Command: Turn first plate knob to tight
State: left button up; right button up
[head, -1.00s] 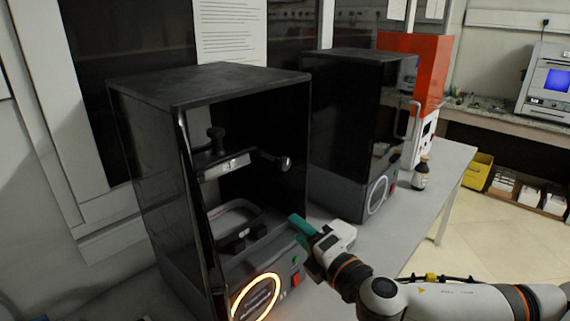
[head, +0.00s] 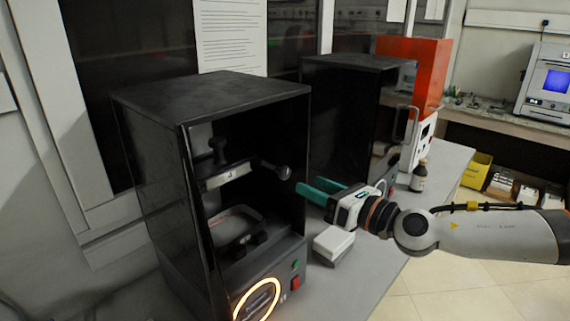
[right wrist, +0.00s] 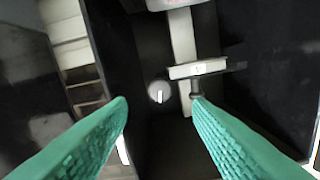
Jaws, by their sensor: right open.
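A black open-fronted cabinet (head: 150,125) stands at the left of the head view. Inside it, a pale labelled plate holder (head: 228,176) has a dark upright knob (head: 217,150) above it. A round knob (head: 283,171) sits on a short shaft at its right. In the right wrist view, a round grey knob (right wrist: 158,92) with a white mark lies between and beyond the fingertips. The labelled plate part (right wrist: 198,69) is just above and right of it. My right gripper (head: 310,185) is open and empty at the cabinet's front right edge, apart from the knob. My left gripper is out of view.
A small white box (head: 333,243) sits on the grey bench below my right gripper. A glowing ring (head: 256,300) and a red switch (head: 295,282) are on the cabinet's base. A second black cabinet (head: 350,62) and a brown bottle (head: 419,176) stand behind.

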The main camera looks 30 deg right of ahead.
aim_at(287, 174)
jog(key=p+x, duration=0.5)
jog(key=x, duration=0.2)
jog(key=shift+w+a+r, duration=0.1)
jog(key=shift+w+r, duration=0.05)
jog(key=shift+w, duration=0.15)
jog(key=shift+w+a, duration=0.2)
jog(key=shift+w, duration=0.35)
jog(key=shift+c, duration=0.6)
jog(key=c, duration=0.8)
